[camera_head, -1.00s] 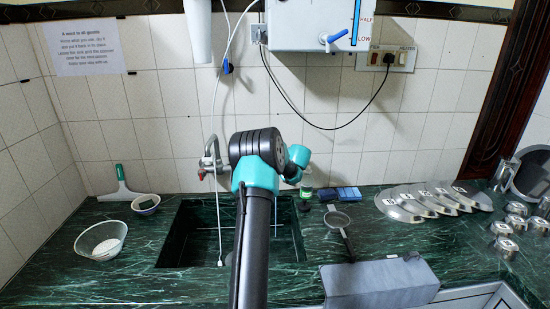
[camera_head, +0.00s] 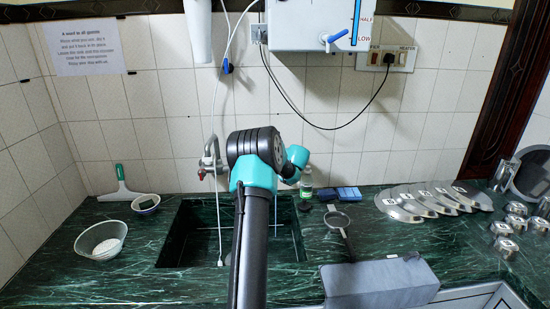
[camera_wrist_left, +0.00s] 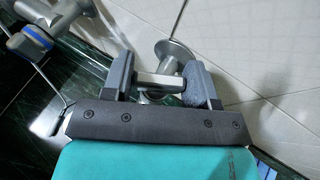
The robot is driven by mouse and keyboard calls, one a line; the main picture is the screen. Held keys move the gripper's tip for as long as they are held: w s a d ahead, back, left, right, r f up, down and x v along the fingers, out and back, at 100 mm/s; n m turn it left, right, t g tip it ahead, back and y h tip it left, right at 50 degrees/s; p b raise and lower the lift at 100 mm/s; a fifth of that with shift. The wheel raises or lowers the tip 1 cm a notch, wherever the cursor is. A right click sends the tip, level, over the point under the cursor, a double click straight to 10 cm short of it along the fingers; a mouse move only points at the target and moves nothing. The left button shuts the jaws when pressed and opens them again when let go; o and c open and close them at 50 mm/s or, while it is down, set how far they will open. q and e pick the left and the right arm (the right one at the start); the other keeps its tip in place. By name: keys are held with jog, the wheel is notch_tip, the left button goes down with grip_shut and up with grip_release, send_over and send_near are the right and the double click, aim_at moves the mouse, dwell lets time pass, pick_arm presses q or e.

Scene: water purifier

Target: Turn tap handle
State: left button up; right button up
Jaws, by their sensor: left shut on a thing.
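The tap (camera_head: 210,157) is a silver wall fitting above the sink at the left of my arm in the head view. My left arm reaches over the sink and hides its own gripper there. In the left wrist view my left gripper (camera_wrist_left: 160,78) has a grey finger on each side of a short silver tap handle (camera_wrist_left: 158,84). It is shut on this part, close to a round wall flange (camera_wrist_left: 170,52). Another silver fitting with a blue ring (camera_wrist_left: 36,37) shows at the upper left.
The sink (camera_head: 185,235) lies under my arm in the green counter. A bowl (camera_head: 101,240) stands to its left. A green bottle (camera_head: 306,178), a strainer (camera_head: 338,221) and several metal lids (camera_head: 400,205) are on the right. The purifier (camera_head: 310,22) hangs above.

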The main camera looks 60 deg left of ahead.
pick_arm(q)
jog(key=shift+m+t, duration=0.3)
jog(key=shift+t, duration=0.1)
jog(key=shift+m+t, duration=2)
jog(key=shift+t, duration=0.2)
jog(key=shift+m+t+h, duration=0.4)
jog(key=shift+t, duration=0.2)
jog(key=o, duration=0.9)
jog(key=v, duration=1.7)
jog(key=shift+d+r, duration=0.2)
jog(key=shift+r, duration=0.05)
